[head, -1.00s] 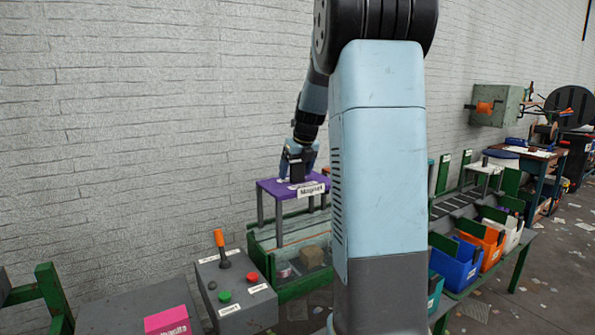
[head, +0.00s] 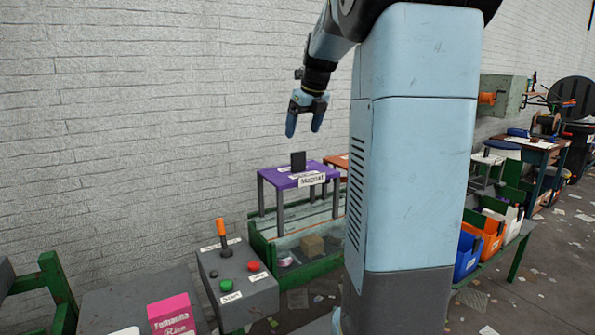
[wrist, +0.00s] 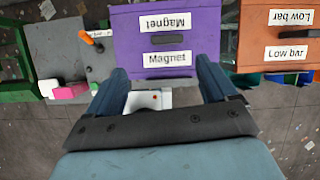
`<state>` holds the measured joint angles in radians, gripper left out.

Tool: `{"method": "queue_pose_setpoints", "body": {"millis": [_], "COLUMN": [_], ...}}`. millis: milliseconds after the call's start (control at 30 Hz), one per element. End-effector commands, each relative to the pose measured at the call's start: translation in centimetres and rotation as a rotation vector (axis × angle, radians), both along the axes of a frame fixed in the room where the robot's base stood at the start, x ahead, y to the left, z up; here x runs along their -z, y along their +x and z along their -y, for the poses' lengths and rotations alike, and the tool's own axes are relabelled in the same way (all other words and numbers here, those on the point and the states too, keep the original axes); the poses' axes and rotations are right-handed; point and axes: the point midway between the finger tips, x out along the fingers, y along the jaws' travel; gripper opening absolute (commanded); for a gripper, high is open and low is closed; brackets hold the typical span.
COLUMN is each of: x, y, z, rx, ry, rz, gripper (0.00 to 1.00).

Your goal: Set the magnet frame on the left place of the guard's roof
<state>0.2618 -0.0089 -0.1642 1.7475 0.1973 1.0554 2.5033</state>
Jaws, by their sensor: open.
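The magnet frame (head: 275,177) is a purple-topped stand on grey legs, labelled Magnet, with a dark upright handle (head: 298,161). It stands level over the green-sided belt section (head: 262,246), left of an orange-topped stand. In the wrist view, its purple top (wrist: 180,22) lies ahead of the fingers. My gripper (head: 305,124) is open and empty, above the handle and apart from it. Both blue fingers show in the wrist view (wrist: 162,82) with nothing between them. I cannot make out the guard's roof or where the frame's feet rest.
The orange-topped Low bar stand (wrist: 262,50) is close on the right, partly hidden by my arm in the head view. A control box (head: 238,278) with lever and buttons is in front. A brown block (head: 312,244) lies in the belt section. Colored bins (head: 481,238) stand at right.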

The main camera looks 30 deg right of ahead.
Motion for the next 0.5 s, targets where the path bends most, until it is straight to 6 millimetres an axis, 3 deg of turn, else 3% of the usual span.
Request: {"method": "queue_pose_setpoints", "body": {"millis": [200, 500], "x": [-0.3, 1.0], "y": [-4.5, -11.7], "z": [-4.9, -11.2], "rx": [-0.432, -1.118], "ry": [-0.175, -0.477], "rz": [0.025, 0.056], "gripper": [0.85, 0.85]}}
